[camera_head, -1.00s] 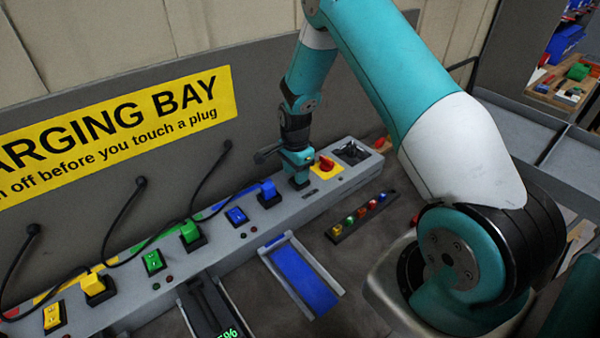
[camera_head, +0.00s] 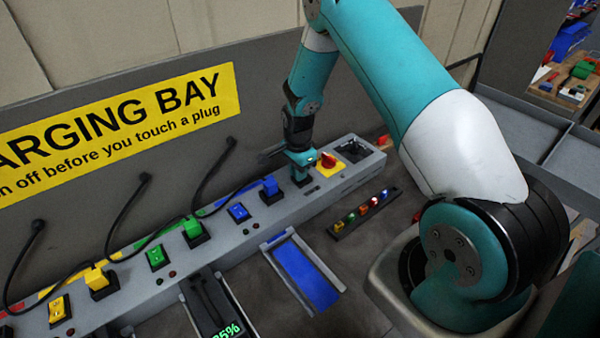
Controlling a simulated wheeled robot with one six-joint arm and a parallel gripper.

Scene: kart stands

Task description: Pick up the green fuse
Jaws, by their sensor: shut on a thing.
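A short rack (camera_head: 338,231) lies on the bench in front of the grey charging bar and holds several small coloured fuses in a row. My gripper (camera_head: 301,181) points down over the right part of the bar, left of the red knob (camera_head: 328,160). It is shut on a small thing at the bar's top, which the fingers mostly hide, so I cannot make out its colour. It is apart from the rack, behind and to its left.
The grey bar (camera_head: 220,232) carries yellow, green and blue plugs and switches, with black cables behind. A blue-floored tray (camera_head: 303,274) and a dark unit with a percent display (camera_head: 208,305) stand in front. Grey shelving (camera_head: 530,130) is at the right.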

